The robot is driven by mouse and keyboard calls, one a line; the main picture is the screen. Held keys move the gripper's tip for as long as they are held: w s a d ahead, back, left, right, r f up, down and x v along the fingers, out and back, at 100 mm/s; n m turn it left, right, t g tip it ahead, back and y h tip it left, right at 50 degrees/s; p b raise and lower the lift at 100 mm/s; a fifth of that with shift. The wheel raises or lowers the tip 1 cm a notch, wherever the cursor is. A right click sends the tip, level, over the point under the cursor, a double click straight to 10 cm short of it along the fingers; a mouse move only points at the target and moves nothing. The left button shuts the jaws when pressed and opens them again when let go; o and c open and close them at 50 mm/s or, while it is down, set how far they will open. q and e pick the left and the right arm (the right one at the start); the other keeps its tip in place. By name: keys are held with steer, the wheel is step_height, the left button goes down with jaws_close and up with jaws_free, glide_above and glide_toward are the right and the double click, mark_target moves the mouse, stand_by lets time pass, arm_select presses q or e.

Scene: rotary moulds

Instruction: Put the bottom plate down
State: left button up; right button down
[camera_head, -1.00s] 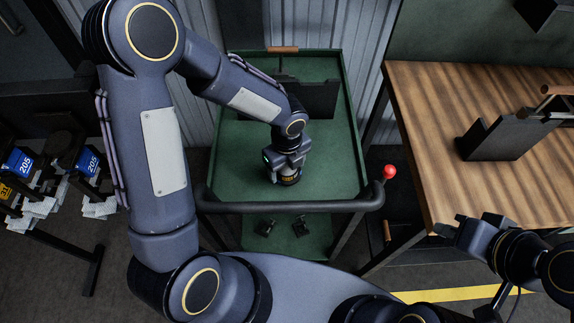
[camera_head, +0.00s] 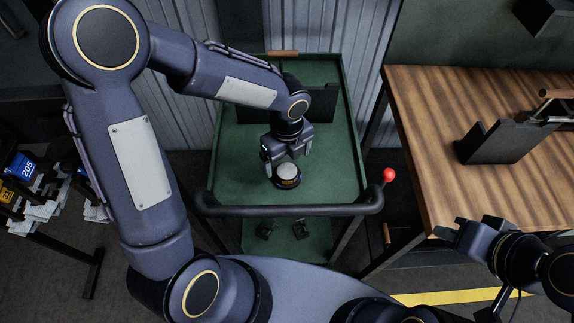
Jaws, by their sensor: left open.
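The bottom plate (camera_head: 287,182), a low round dark piece with a pale round top and a yellow mark on its front, sits on the green cart top (camera_head: 235,165).
A black handle bar (camera_head: 290,208) runs along the cart's front edge. A dark upright panel (camera_head: 318,105) stands at the cart's back. A red ball knob (camera_head: 389,175) is right of the cart. The wooden table (camera_head: 440,130) carries a dark bracket (camera_head: 500,140).

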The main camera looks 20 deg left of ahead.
mark_target(287, 171)
arm_select(q)
step_height(287, 171, up, 6)
stand_by(0.6)
